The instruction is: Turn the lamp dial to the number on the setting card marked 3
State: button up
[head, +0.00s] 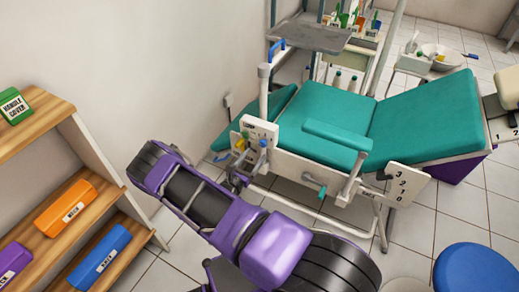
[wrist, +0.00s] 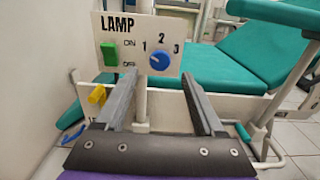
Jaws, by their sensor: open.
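The white lamp panel (wrist: 128,70) stands upright ahead of my gripper in the wrist view; it also shows in the head view (head: 262,129). Its round blue dial (wrist: 160,63) sits under the numbers 1, 2 and 3. The dial's white mark seems to point up-left, toward 1. My gripper (wrist: 157,80) is open and empty, its fingers reaching toward the panel on either side below the dial, apparently not touching it. In the head view it is small beside the panel (head: 238,180). I cannot make out a setting card marked 3 for certain.
A green on/off switch (wrist: 110,55) is left of the dial, and a yellow lever (wrist: 97,95) is below it. The teal dental chair (head: 325,135) stands behind. A white plate with numbers (head: 408,182) is at its right side. A wooden shelf (head: 60,215) is at left.

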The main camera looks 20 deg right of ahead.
aim_at(262, 145)
jog(key=x, duration=0.5)
jog(key=shift+a, duration=0.1)
grip_shut()
